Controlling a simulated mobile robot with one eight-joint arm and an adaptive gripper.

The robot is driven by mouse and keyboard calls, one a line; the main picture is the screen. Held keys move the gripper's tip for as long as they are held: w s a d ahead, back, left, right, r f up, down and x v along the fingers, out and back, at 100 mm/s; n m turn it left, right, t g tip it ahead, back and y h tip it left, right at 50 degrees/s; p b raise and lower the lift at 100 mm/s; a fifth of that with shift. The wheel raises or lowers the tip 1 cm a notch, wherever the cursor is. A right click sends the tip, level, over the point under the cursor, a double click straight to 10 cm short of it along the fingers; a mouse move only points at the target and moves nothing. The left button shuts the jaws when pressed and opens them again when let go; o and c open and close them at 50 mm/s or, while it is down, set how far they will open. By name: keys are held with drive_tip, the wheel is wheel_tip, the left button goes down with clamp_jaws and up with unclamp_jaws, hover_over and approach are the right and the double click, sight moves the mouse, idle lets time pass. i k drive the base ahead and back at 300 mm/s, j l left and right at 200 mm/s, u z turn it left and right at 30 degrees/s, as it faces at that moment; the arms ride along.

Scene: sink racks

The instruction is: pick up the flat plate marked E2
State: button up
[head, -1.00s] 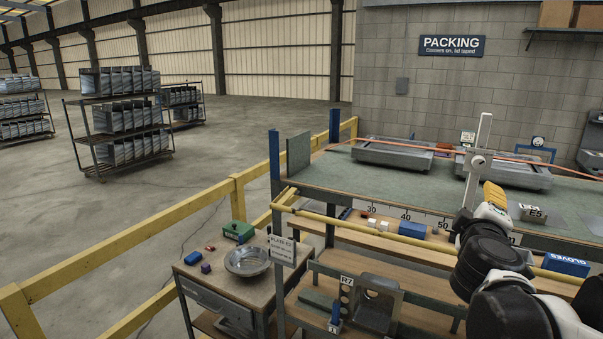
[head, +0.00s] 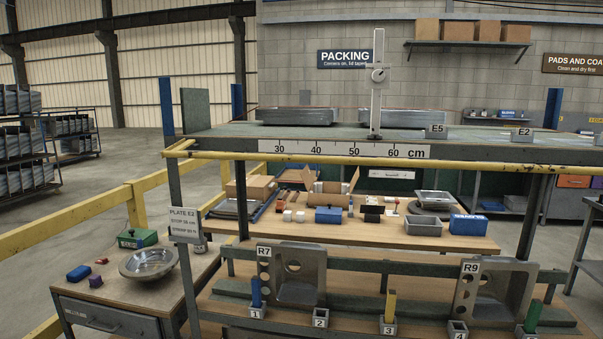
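A small pale tag marked E2 (head: 521,134) stands at the front edge of the upper bench, right of centre. The flat plate itself is seen almost edge-on, and I cannot make out its outline behind the tag. A similar tag marked E5 (head: 436,131) stands to its left. A hanging sign (head: 185,224) on the left post reads PLATE E2, with smaller lines hard to read. My gripper is not in view.
A yellow rail (head: 400,162) runs along the bench front below a centimetre scale (head: 345,149). An upright gauge (head: 377,90) stands at about 55. Grey trays (head: 295,116) lie behind. Racks R7 (head: 300,275) and R9 (head: 490,290) stand below. A side table (head: 120,290) holds a metal bowl (head: 148,263).

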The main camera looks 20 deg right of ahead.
sight(521, 134)
drive_tip(key=z, duration=1.7)
